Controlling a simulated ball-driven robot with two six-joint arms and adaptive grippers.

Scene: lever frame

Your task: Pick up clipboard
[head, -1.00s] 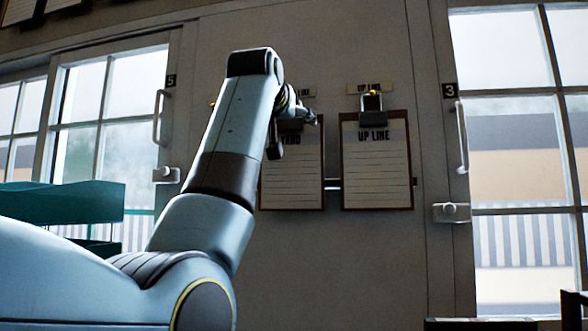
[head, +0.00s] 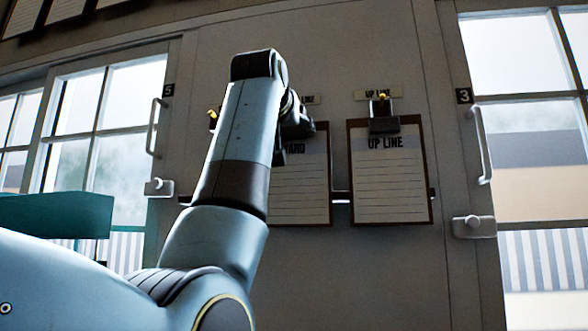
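Two brown clipboards with lined white paper hang on the wall. The right one, the "UP LINE" clipboard (head: 390,185), hangs from a yellow hook by its dark clip and is fully visible. The "YARD" clipboard (head: 303,190) hangs to its left. Its left side and top are partly covered by my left arm. My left gripper (head: 297,130) is at the top of the "YARD" clipboard, near its clip. Its fingers are mostly hidden behind my own arm, so its grip and any contact do not show. My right gripper is out of view.
Another yellow hook (head: 213,118) shows left of my arm. A dark horizontal rail (head: 341,197) runs behind the clipboards. Glazed doors with handles stand on both sides. A teal tray (head: 60,213) is at the left. The wall right of the clipboards is clear.

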